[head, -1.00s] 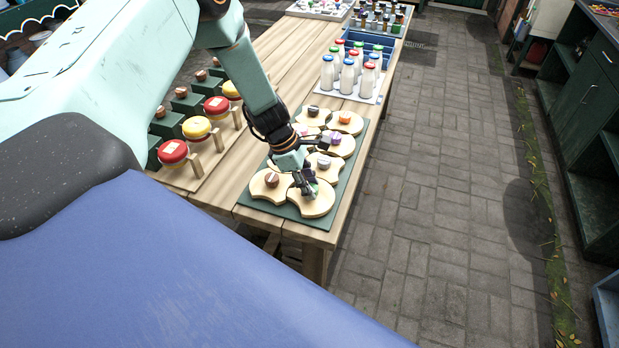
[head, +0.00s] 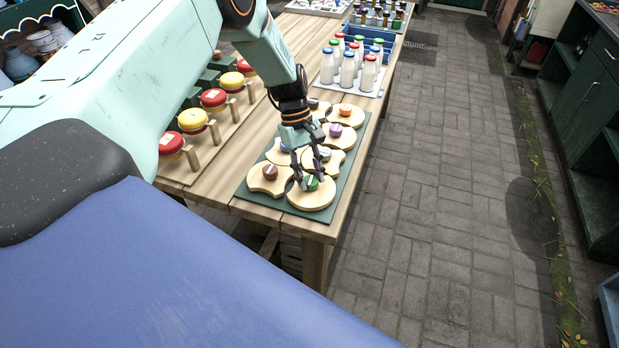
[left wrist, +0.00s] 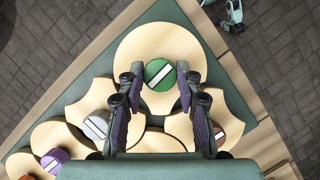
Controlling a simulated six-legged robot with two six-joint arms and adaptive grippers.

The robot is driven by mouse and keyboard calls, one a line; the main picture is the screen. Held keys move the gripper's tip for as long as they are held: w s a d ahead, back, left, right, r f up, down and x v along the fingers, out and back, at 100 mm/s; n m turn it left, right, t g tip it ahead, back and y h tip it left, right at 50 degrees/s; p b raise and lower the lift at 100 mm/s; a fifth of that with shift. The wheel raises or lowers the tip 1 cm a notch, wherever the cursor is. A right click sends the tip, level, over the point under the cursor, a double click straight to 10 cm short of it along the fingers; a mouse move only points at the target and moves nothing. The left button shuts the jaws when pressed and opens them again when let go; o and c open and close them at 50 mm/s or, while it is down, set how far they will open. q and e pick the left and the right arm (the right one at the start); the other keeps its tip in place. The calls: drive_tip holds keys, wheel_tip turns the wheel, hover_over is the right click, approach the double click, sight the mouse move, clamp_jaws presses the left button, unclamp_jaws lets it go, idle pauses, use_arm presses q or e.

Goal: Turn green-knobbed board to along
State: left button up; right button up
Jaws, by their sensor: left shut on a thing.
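The green-knobbed board (head: 312,204) is a pale round wooden piece at the near right corner of a dark green mat (head: 258,199). Its green knob (head: 313,183) bears a white stripe, which runs diagonally in the left wrist view (left wrist: 160,74). My left gripper (head: 312,182) points down over this board and is shut on the green knob. In the left wrist view its two fingers (left wrist: 160,84) stand on either side of the knob. The fingers hide part of the board. My right gripper is not in view.
A brown-knobbed board (head: 268,186) lies close on the left; a purple-knobbed one (head: 341,137) and an orange-knobbed one (head: 345,113) lie farther back. Milk bottles (head: 348,70) stand beyond. Red and yellow round pieces (head: 192,119) line the left. The table's right edge is near.

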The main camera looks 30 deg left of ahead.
use_arm(q)
drive_tip(key=shift+f+m, duration=0.2)
drive_tip(key=shift+m, duration=0.4)
drive_tip(key=shift+g+b, duration=0.3)
drive_tip(key=shift+g, duration=0.1)
drive_tip(key=o, duration=1.2)
drive_tip(key=shift+a, duration=0.1)
drive_tip(key=shift+c, duration=0.2)
drive_tip(key=shift+r, duration=0.1)
drive_tip(key=shift+r, duration=0.1)
